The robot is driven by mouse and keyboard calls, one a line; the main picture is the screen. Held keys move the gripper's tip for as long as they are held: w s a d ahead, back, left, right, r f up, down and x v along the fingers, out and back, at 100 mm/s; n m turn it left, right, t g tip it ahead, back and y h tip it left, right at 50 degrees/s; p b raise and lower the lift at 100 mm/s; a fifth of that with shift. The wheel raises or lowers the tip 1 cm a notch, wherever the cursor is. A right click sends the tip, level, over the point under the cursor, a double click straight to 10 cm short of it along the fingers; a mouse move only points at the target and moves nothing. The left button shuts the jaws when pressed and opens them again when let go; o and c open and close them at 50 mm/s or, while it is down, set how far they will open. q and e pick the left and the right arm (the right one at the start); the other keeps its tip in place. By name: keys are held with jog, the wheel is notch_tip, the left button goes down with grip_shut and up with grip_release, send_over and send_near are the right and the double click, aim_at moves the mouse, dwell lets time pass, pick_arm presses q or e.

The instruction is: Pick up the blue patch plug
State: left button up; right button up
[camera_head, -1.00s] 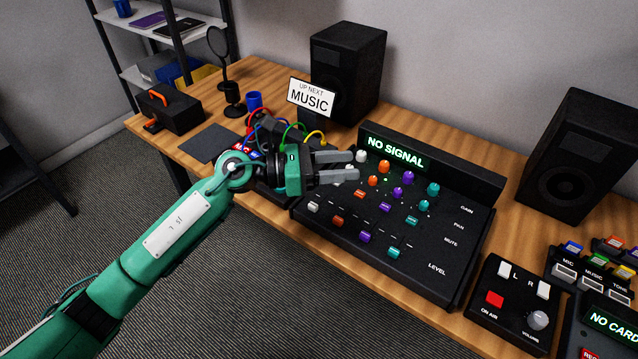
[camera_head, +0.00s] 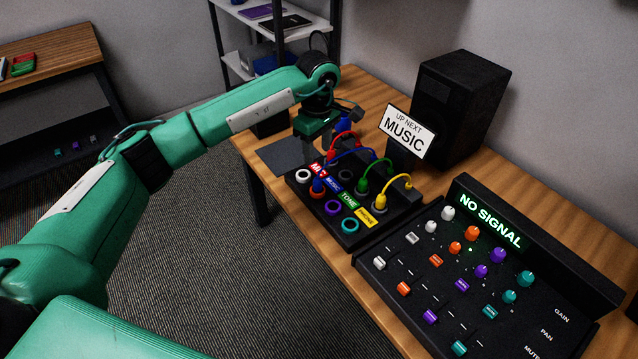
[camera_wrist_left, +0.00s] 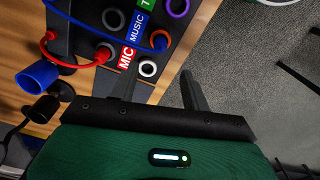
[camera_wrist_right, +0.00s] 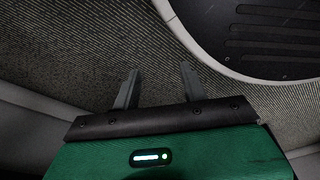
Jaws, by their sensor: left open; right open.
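The blue patch plug (camera_head: 318,184) sits upright in an orange-ringed socket in the front part of the black patch panel (camera_head: 384,216). Its blue cable arcs toward the back of the panel. In the left wrist view the blue plug (camera_wrist_left: 158,41) shows in its orange ring, beyond my fingertips. My left gripper (camera_wrist_left: 157,84) is open and empty, by the white ring at the panel's MIC end. In the head view its fingers are hard to make out. My right gripper (camera_wrist_right: 158,78) is open and empty above the carpet, away from the table.
Red (camera_head: 343,140), green (camera_head: 362,184) and yellow (camera_head: 380,202) plugs and cables stand close to the blue one. A blue cup (camera_wrist_left: 37,75) and a dark microphone stand are close beside my left gripper. The mixer (camera_head: 400,290) lies to the right of the panel.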

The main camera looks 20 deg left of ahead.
pick_arm(q)
send_over(317, 180)
jog(key=f, duration=0.5)
jog(key=shift+w+d+f, duration=0.1)
jog(key=shift+w+f, duration=0.05)
jog(key=shift+w, duration=0.05)
notch_tip(317, 180, down, 4)
jog(key=shift+s+f+p, duration=0.15)
jog(key=shift+p, duration=0.65)
jog(key=shift+f, duration=0.55)
grip_shut()
pick_arm(e)
jog(key=s+f, duration=0.1)
jog(key=s+d+f, duration=0.1)
jog(key=s, duration=0.1)
jog(key=s+f, duration=0.1)
jog(key=shift+s+d, duration=0.15)
jog(key=shift+d, duration=0.2)
pick_arm(q)
jog(key=shift+r, duration=0.1)
